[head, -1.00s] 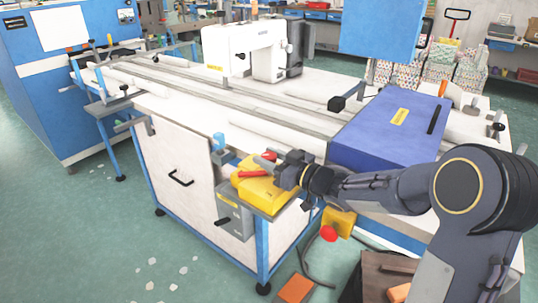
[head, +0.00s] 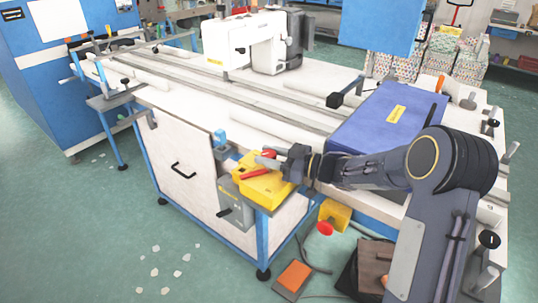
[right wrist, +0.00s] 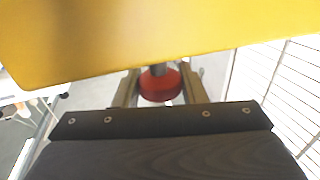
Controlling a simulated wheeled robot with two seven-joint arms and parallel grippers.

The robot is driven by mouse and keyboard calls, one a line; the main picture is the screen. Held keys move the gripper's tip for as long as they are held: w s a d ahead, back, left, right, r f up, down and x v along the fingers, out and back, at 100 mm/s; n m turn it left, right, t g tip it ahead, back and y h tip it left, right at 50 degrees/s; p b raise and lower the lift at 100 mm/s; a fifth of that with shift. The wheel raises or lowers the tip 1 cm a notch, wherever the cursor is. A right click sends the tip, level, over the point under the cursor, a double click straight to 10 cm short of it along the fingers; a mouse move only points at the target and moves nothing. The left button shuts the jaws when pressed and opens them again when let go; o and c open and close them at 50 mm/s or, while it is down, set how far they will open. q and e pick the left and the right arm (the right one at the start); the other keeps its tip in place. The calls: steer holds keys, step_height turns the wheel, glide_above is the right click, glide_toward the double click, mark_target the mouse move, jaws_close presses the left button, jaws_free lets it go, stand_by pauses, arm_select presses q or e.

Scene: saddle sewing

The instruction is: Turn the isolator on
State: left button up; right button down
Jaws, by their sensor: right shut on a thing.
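A yellow box with red parts (head: 270,189), which looks like the isolator, sits on the near side of the white table. A red handle (head: 256,172) lies across its top. My right gripper (head: 268,160) comes in from the right, low over the box. In the right wrist view a round red knob (right wrist: 158,86) on a grey stem sits between the two fingers, and my right gripper is shut on it. A yellow surface (right wrist: 150,35) fills the top of that view. The finger contact is partly hidden in the head view. My left gripper is out of view.
A grey box (head: 236,206) with a black lever is below the yellow box. A blue case (head: 385,120) is on the table behind my arm. A yellow box with a red button (head: 334,213) hangs low. An orange pedal (head: 293,276) is on the floor.

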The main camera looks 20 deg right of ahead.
steer(key=c, duration=0.9)
jaws_free()
steer(key=r, duration=0.4)
steer(key=shift+s+a+r+p, duration=0.15)
steer(key=shift+s+r+p, duration=0.05)
steer(key=shift+s+p, duration=0.15)
steer(key=s+a+r, duration=0.1)
steer(key=s+r, duration=0.2)
steer(key=s, duration=0.1)
steer(key=s+a+r, duration=0.1)
steer(key=s+r, duration=0.1)
steer(key=s, duration=0.2)
steer(key=s+a+r+p, duration=0.1)
steer(key=s+r, duration=0.2)
steer(key=s, duration=0.1)
steer(key=shift+s+a+r, duration=0.3)
steer(key=shift+s+r, duration=0.05)
steer(key=shift+s, duration=0.05)
